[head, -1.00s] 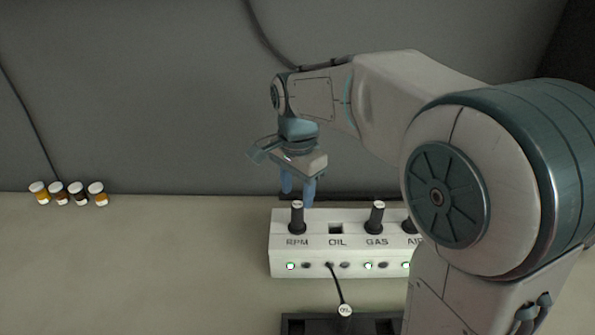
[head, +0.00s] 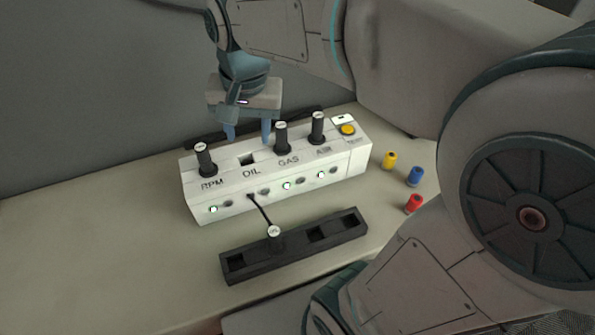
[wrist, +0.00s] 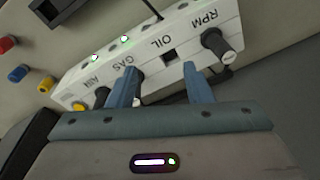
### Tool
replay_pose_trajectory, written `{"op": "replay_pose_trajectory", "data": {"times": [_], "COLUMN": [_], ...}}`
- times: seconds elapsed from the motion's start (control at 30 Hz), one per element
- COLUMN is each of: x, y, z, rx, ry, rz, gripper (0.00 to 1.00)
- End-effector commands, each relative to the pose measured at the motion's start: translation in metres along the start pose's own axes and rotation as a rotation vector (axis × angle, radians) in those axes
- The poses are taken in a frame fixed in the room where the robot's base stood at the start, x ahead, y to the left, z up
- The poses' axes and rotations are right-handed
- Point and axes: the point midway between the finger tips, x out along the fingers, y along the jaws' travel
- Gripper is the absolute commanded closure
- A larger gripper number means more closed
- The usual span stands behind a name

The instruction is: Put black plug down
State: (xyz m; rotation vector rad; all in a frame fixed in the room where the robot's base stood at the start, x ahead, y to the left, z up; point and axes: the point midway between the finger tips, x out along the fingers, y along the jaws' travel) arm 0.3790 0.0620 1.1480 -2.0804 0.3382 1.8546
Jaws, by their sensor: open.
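Black plugs stand upright in the white box (head: 200,192) at RPM (head: 205,160), GAS (head: 282,138) and AIR (head: 317,128). The OIL socket (head: 247,160) is empty. The OIL plug (head: 275,241) stands in a slot of the black rack (head: 290,252) in front of the box, with a cable running to the box front. My gripper (head: 248,133) is open and points down above the back of the box, around OIL and GAS. In the wrist view, my gripper (wrist: 160,75) has its fingers apart with nothing held between them; the GAS plug partly shows beside one finger.
A yellow button (head: 348,130) is at the box's right end. Yellow (head: 390,160), blue (head: 414,176) and red (head: 413,203) small cylinders stand on the table to the right. Other rack slots are empty. The table at left is clear.

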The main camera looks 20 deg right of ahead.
Motion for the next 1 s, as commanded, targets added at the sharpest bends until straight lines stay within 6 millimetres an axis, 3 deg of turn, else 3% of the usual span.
{"op": "replay_pose_trajectory", "data": {"times": [0.03, 0.2, 0.4, 0.57, 1.0], "x": [0.003, 0.019, 0.036, 0.042, 0.042], "y": [0.017, 0.060, 0.089, 0.098, 0.098], "z": [0.008, 0.034, 0.057, 0.064, 0.064], "rx": [-0.044, -0.220, -0.369, -0.417, -0.421], "ry": [0.019, 0.083, 0.138, 0.153, 0.154], "rz": [-0.007, -0.013, 0.003, 0.011, 0.011], "gripper": [0.54, 0.54, 0.54, 0.54, 0.54]}}
